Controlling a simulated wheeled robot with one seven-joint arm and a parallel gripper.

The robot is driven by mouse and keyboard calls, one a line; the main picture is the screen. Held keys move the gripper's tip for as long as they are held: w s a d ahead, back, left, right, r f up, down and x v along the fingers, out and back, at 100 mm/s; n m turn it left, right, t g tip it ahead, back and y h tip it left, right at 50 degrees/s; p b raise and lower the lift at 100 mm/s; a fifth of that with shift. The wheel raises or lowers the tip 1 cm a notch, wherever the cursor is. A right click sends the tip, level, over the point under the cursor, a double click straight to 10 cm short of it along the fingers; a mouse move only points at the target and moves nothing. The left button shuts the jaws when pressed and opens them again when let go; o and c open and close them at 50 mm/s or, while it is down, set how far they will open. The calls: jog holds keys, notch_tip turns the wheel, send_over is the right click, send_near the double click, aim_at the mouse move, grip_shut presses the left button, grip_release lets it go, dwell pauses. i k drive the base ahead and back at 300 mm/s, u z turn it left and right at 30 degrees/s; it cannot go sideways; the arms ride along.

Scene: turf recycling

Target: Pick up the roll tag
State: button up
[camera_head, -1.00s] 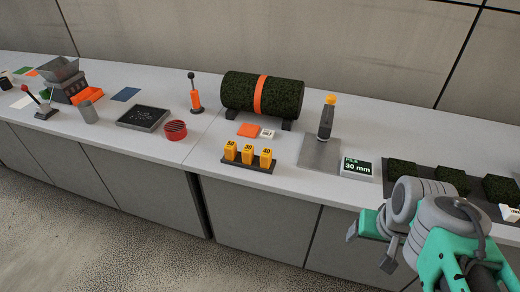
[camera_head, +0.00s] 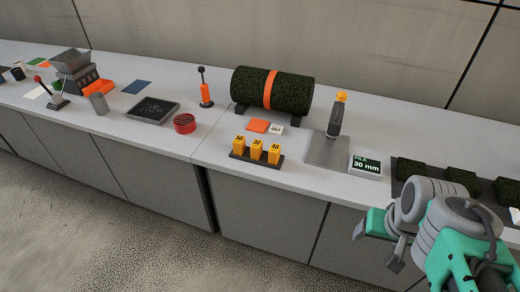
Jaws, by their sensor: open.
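A small white tag with dark print (camera_head: 276,130) lies on the counter in front of the dark green turf roll (camera_head: 248,90); it looks like the roll tag, but its print is too small to read. The roll has an orange band and rests on dark supports. My gripper (camera_head: 378,246) is at the lower right, in front of the counter, open with nothing between its fingers. It is well apart from the tag.
A rack of yellow numbered blocks (camera_head: 257,155) stands in front of the tag. A grey plate (camera_head: 326,152) with an upright yellow-topped tool and a "PILE 30 mm" display (camera_head: 367,167) are to the right. Turf pieces (camera_head: 463,178) lie farther right. A red ring stack (camera_head: 185,124) is left.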

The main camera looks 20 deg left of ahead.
aim_at(256, 148)
jog(key=u, duration=0.05)
jog(key=k, duration=0.3)
jog(key=u, duration=1.8)
jog(key=i, duration=0.9)
jog(key=u, duration=0.8)
